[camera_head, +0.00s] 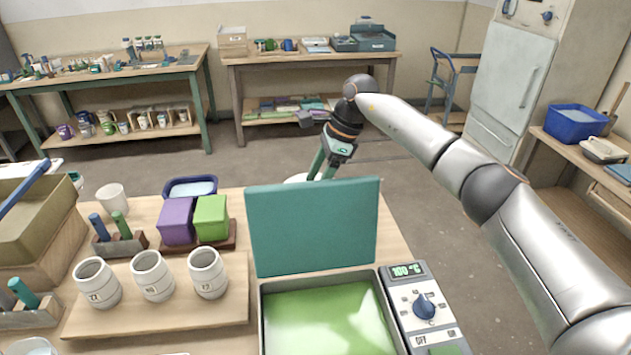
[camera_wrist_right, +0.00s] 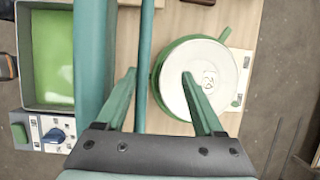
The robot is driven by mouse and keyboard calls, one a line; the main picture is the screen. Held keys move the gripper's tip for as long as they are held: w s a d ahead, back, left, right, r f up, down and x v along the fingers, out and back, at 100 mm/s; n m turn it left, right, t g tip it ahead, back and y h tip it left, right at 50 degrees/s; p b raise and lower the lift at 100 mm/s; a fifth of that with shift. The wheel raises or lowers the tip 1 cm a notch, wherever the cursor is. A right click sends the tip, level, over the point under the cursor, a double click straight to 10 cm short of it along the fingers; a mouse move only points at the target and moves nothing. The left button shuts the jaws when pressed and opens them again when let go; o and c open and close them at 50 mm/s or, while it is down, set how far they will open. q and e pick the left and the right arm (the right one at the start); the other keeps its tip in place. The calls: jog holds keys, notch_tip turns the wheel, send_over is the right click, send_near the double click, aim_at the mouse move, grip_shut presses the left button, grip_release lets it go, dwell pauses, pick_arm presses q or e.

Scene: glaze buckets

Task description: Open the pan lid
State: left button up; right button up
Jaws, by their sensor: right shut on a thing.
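The teal pan lid (camera_head: 315,226) stands nearly upright at the back edge of the rectangular pan (camera_head: 262,325). Green glaze in the pan is uncovered. In the right wrist view the lid (camera_wrist_right: 91,60) shows nearly edge-on beside the pan (camera_wrist_right: 24,60). A thin teal bar (camera_wrist_right: 143,55), seemingly the lid's handle, runs between the fingers of my right gripper (camera_wrist_right: 158,73). My right gripper (camera_head: 317,168) is behind the lid, fingers pointing down and partly hidden by it. It is shut on the bar, though the exact contact is unclear. My left gripper is not in view.
A control panel (camera_head: 422,307) with a blue knob and display reading 100 °C is right of the pan. A white round vessel with a green rim (camera_wrist_right: 208,82) is close to my right fingers. White cups (camera_head: 152,277) and purple (camera_head: 176,222) and green (camera_head: 211,218) containers stand left.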

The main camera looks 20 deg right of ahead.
jog(key=v, duration=1.2)
jog(key=shift+r+b, duration=0.15)
jog(key=shift+b, duration=0.25)
jog(key=shift+s, duration=0.1)
